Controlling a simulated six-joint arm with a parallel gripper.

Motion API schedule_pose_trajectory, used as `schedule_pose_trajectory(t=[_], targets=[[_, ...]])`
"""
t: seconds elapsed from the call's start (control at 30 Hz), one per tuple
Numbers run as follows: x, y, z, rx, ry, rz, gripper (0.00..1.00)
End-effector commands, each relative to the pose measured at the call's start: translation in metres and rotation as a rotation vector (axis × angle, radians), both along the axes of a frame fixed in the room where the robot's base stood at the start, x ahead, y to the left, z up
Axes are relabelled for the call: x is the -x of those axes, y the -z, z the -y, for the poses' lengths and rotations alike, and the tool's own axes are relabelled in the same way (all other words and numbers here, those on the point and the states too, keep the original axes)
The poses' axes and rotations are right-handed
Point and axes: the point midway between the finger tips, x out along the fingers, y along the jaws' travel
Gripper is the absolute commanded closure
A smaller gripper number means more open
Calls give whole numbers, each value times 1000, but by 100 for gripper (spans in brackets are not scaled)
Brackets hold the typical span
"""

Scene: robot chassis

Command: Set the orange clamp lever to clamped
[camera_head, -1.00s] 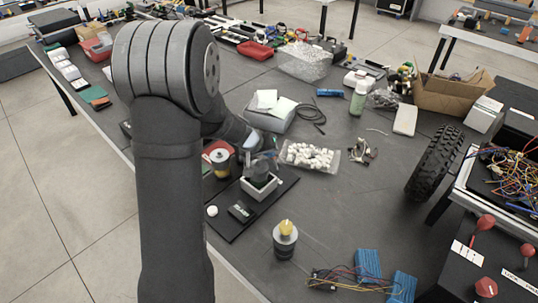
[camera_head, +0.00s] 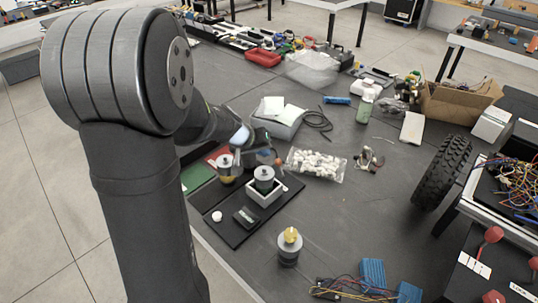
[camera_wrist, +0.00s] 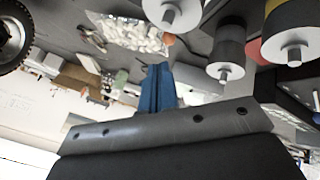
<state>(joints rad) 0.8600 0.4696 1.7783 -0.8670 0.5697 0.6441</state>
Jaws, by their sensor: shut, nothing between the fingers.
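A small orange piece, which looks like the clamp lever's end (camera_head: 279,163), shows just right of my gripper (camera_head: 262,155), behind the white fixture box (camera_head: 262,196). In the wrist view an orange knob (camera_wrist: 168,40) lies just beyond the blue fingertips (camera_wrist: 156,70). The fingers are together with nothing between them. I cannot tell whether they touch the knob. The lever's pivot and its set position are not clear. A dark grey cylinder with a pale stem (camera_head: 264,174) stands upright in the fixture box.
A bag of white pieces (camera_head: 316,165) lies right. Another canister (camera_head: 290,246) stands nearer, off the mat.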

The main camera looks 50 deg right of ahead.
Motion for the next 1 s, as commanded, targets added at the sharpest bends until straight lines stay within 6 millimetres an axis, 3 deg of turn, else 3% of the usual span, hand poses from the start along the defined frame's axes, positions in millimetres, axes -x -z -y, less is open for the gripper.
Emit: schedule_pose_trajectory(t=[0.17, 0.53, 0.83, 1.0], targets=[[0, -10, -7, 0, 0, 0, 100], [-1, -10, -8, -1, 0, -1, 100], [-30, 15, -9, -2, -2, -2, 100], [-34, 19, -8, 0, 0, 0, 100]])
